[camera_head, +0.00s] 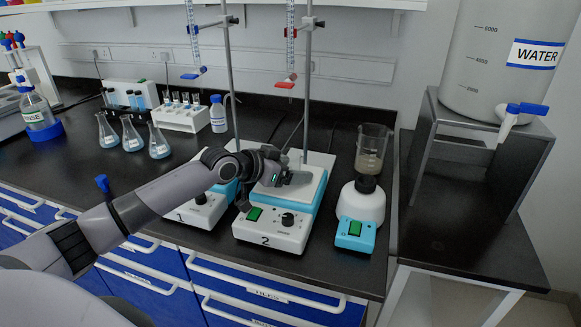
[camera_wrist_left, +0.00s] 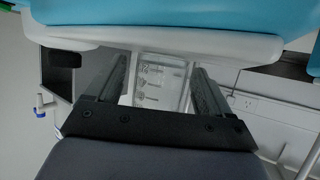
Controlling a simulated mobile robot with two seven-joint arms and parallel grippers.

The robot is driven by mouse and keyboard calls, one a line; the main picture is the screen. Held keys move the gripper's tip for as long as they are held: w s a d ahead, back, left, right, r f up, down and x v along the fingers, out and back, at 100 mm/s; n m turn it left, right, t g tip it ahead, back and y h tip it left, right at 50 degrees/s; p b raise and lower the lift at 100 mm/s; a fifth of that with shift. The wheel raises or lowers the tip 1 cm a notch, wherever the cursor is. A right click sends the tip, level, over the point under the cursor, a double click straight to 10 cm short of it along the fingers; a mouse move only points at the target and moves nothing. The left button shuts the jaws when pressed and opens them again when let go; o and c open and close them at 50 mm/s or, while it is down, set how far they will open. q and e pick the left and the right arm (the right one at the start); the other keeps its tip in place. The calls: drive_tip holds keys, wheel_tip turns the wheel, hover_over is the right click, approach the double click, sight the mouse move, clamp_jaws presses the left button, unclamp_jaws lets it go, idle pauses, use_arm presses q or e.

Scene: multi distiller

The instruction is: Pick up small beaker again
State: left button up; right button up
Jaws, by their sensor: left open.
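My left gripper (camera_head: 288,178) is over the white top plate of stirrer 2 (camera_head: 318,178). In the left wrist view, the open gripper (camera_wrist_left: 160,68) has one dark finger on each side of a small clear glass beaker (camera_wrist_left: 153,92) with printed graduations. The beaker shows between the fingers, but I cannot tell whether they touch it. In the head view the small beaker is not clear behind the gripper. A larger beaker (camera_head: 371,150) with cloudy liquid stands above the white round unit at the right. My right gripper is not in view.
Stand rods and burettes (camera_head: 290,35) rise close behind my left gripper. Stirrer 1 (camera_head: 203,210) is to its left. A water tank (camera_head: 500,75) sits on a dark stand (camera_head: 470,150) at the right.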

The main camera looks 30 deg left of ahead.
use_arm(q)
drive_tip(key=c, duration=1.1)
